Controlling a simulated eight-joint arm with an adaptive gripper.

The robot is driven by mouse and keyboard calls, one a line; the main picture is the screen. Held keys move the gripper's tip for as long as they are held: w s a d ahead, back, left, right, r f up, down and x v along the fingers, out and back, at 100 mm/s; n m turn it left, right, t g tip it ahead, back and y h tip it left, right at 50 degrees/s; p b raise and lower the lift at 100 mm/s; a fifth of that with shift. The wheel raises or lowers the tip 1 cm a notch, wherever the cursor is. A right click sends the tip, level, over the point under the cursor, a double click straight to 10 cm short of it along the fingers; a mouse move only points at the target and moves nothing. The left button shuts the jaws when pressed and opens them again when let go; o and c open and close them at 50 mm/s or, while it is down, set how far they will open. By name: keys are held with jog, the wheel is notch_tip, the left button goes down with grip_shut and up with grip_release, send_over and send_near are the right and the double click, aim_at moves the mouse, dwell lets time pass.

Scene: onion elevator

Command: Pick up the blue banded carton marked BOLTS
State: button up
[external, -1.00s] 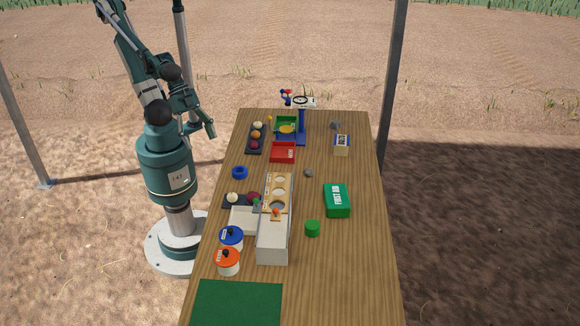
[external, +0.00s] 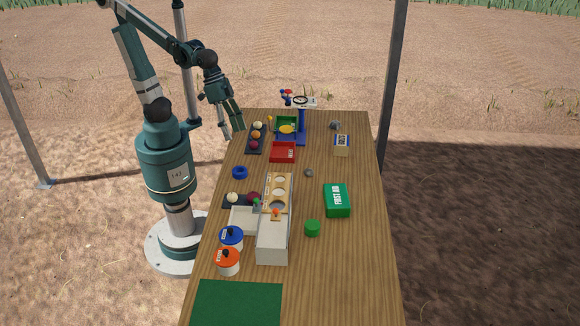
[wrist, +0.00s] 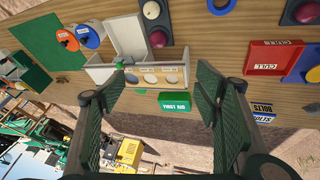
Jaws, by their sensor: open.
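The blue banded carton marked BOLTS (external: 341,147) stands upright near the far right edge of the table. In the wrist view the carton (wrist: 264,119) shows at the right, beyond the right finger, with its BOLTS lettering visible. My gripper (external: 233,126) is in the air by the far left edge of the table, fingers pointing down, well to the left of the carton. In the wrist view my gripper (wrist: 160,76) is open, with wide-apart green fingers and nothing held between them.
A green FIRST AID box (external: 337,200) lies nearer. Small grey stones lie near the carton.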

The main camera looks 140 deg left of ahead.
jog(key=w+a+n+g+p, duration=0.1)
jog(key=w+a+n, duration=0.25)
jog(key=a, duration=0.35)
jog(key=w+a+n+p, duration=0.1)
jog(key=w+a+n, duration=0.1)
jog(key=w+a, duration=0.35)
jog(key=n+g+h+p, duration=0.1)
jog(key=n+h+p, duration=0.3)
jog(key=n, duration=1)
send_over(342, 139)
jog(key=s, duration=0.1)
jog(key=shift+m, duration=0.25)
jog(key=f, duration=1.3)
jog(key=a+f, duration=0.1)
jog(key=f, duration=0.5)
jog(key=shift+s+f, duration=0.1)
jog(key=shift+f, duration=0.3)
jog(key=shift+s+a+f, duration=0.15)
jog(key=shift+a+f, duration=0.1)
jog(key=shift+b+x, duration=0.35)
jog(key=shift+x, duration=0.95)
